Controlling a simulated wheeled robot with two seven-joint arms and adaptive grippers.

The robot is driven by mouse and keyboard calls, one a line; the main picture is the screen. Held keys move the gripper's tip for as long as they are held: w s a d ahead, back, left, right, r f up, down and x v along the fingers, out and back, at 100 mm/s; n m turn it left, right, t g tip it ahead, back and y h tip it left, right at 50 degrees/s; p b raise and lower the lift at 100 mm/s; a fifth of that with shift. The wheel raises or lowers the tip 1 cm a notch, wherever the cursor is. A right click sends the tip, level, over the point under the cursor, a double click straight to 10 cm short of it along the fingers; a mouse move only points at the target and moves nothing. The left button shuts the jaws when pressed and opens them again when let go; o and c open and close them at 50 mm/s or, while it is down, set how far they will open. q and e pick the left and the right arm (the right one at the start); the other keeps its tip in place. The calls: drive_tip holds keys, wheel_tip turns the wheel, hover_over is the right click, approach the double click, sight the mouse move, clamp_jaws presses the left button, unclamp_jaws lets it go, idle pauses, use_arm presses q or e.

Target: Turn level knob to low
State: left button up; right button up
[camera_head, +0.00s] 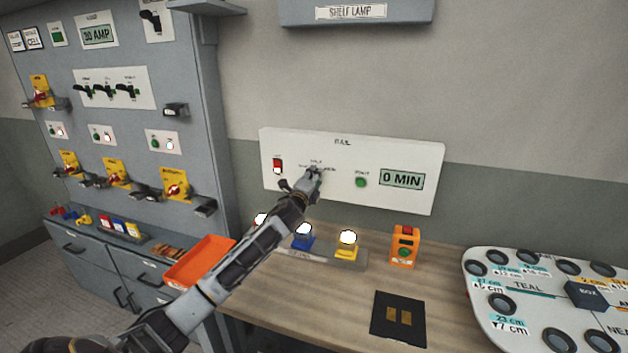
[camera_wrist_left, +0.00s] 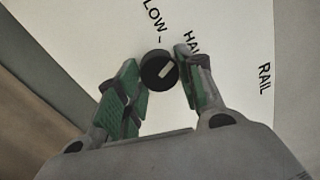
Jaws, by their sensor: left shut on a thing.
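The level knob (camera_wrist_left: 158,70) is a round black dial with a white pointer line, on a white panel (camera_head: 278,142) on the wall. In the left wrist view its pointer aims up and right, roughly toward a partly hidden label starting "HA". In the head view the left gripper (camera_head: 313,176) covers most of the knob. My right gripper is not in view.
The panel also has a red switch (camera_head: 278,166), a green button (camera_head: 361,182) and a "0 MIN" display (camera_head: 402,180). Below, the wooden bench (camera_head: 450,320) holds lit lamps, an orange button box (camera_head: 405,247) and an orange tray (camera_head: 201,262). A grey cabinet with switches stands left.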

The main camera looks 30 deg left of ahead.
use_arm(q)
drive_tip(key=shift+n+g+y+p, duration=0.35)
drive_tip(key=shift+n+y, duration=0.15)
drive_tip(key=shift+n, duration=3.5)
drive_tip(key=o, duration=1)
drive_tip(key=shift+r, duration=0.1)
drive_tip(key=shift+s, duration=0.2)
drive_tip(key=shift+v, duration=5.85)
drive_tip(key=shift+f, duration=0.2)
